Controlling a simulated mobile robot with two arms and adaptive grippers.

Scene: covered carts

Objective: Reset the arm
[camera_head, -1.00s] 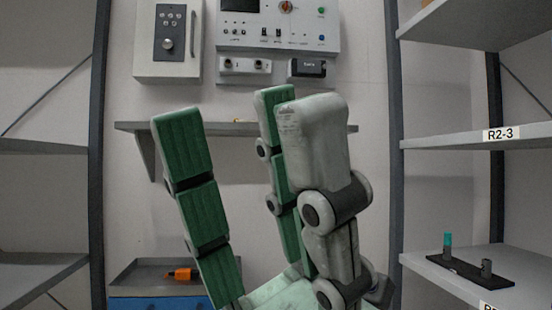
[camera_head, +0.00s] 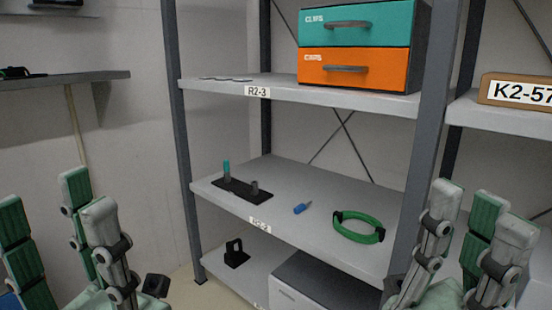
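My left gripper (camera_head: 62,225) shows at the lower left, its green-padded fingers spread apart and pointing up, with nothing between them. My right gripper (camera_head: 470,215) shows at the lower right, its fingers also spread and pointing up, empty. Both stand in front of the shelving, and no object touches their fingers in this view. The palms are partly cut off by the bottom edge.
Teal (camera_head: 322,32) and orange drawers (camera_head: 325,68) stand above. A grey cabinet (camera_head: 325,283) sits below. A wall shelf (camera_head: 100,76) is at left.

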